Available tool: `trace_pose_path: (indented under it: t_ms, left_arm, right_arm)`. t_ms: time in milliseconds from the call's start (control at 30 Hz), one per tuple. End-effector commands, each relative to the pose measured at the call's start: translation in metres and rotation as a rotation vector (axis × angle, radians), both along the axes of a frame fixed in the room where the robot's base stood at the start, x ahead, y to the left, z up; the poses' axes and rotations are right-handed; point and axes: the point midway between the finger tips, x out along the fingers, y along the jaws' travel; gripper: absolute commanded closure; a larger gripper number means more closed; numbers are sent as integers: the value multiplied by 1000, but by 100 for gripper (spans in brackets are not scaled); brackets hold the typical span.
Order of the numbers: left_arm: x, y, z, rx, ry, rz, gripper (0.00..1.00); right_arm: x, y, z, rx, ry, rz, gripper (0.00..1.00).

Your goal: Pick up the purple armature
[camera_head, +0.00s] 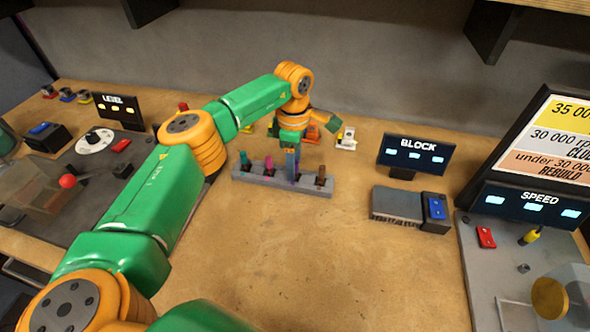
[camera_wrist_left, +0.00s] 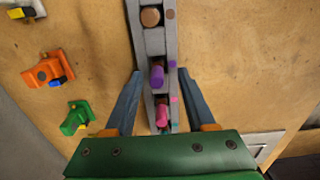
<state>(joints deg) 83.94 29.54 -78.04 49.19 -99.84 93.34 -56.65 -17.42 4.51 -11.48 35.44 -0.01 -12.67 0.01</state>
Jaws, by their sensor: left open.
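The purple armature (camera_wrist_left: 157,76) stands in a slot of the grey rack (camera_head: 250,178). In the wrist view it lies between the fingertips of my left gripper (camera_wrist_left: 160,72), with a visible gap on each side. In the head view my left gripper (camera_head: 292,172) reaches down over the rack, and its fingers mostly hide the purple armature. The gripper is open. A pink armature (camera_wrist_left: 162,113) stands in the rack beside the purple one, and a brown one (camera_wrist_left: 150,17) on the other side. A teal armature (camera_head: 245,161) is at the rack's left end. My right gripper is not in view.
Orange (camera_wrist_left: 42,72) and green (camera_wrist_left: 76,119) pieces stand behind the rack, near a white one (camera_head: 346,139). A BLOCK display (camera_head: 416,155) and a grey box (camera_head: 397,204) are to the right. The tabletop in front of the rack is clear.

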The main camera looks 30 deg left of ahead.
Motion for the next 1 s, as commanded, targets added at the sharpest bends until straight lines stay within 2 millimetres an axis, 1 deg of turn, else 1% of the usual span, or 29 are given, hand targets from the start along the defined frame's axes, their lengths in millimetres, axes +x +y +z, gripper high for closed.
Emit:
trace_pose_path:
  t_ms: [100, 233, 433, 467, 833, 933, 1000]
  left_arm:
    - [0, 0, -5, 1, -1, 0, 45]
    - [0, 0, -5, 0, -1, 0, 45]
    - [0, 0, -5, 0, -1, 0, 99]
    - [0, 0, -5, 0, -1, 0, 100]
    - [0, 0, -3, 1, -2, 0, 100]
    - [1, 0, 4, -1, -4, 0, 100]
    - [1, 0, 15, 0, -6, 1, 100]
  right_arm:
    - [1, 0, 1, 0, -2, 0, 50]
    - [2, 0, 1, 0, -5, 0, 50]
    - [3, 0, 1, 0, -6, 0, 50]
    - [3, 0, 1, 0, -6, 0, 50]
    - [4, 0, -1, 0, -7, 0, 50]
    - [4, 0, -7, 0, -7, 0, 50]
    - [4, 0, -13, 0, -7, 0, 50]
